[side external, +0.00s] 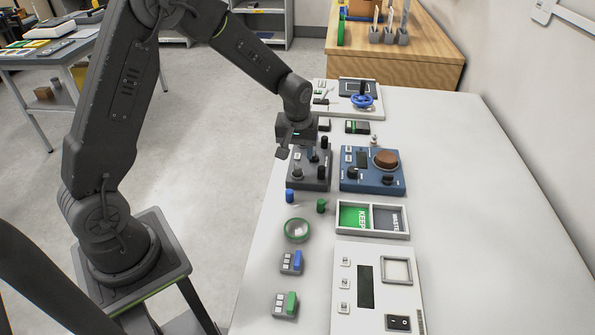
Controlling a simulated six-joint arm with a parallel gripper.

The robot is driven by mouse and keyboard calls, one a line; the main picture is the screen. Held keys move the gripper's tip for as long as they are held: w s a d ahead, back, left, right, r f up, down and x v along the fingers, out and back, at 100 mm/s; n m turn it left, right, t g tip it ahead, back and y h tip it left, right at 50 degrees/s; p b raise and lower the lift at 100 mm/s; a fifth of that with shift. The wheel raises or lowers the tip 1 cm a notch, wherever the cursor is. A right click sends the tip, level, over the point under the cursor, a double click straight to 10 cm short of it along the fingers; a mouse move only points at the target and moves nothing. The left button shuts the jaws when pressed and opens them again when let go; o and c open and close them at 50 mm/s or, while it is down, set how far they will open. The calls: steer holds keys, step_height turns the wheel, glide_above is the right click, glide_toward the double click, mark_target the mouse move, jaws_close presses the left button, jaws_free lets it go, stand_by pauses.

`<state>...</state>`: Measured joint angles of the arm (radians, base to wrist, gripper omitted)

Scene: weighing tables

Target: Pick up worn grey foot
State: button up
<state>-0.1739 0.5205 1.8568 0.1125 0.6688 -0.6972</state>
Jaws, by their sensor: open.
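My gripper (297,152) is open and points down over the left part of a dark grey box with black knobs (312,181). Whether its fingers touch anything on the box is too small to tell. I cannot pick out a worn grey foot for certain. A small pale grey piece (374,140) stands behind the blue device (360,181), but it is too small to identify. The gripper hides part of the grey box's top.
A brown round lump sits on the blue device. A two-part tray (372,234) marked KEEP and WASTE lies in front of it. A blue cylinder (290,196), green cylinder (321,206) and green-rimmed dish (297,230) stand left. The white table's right side is clear.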

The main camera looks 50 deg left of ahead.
mark_target(297, 167)
steer(key=shift+w+a+f, duration=0.15)
steer(key=shift+a+f, duration=0.05)
steer(key=shift+f, duration=1.4)
steer(key=shift+w+a+f, duration=0.1)
steer(key=shift+a+f, duration=0.05)
steer(key=shift+f, duration=1.4)
jaws_close()
steer(key=shift+r, duration=0.1)
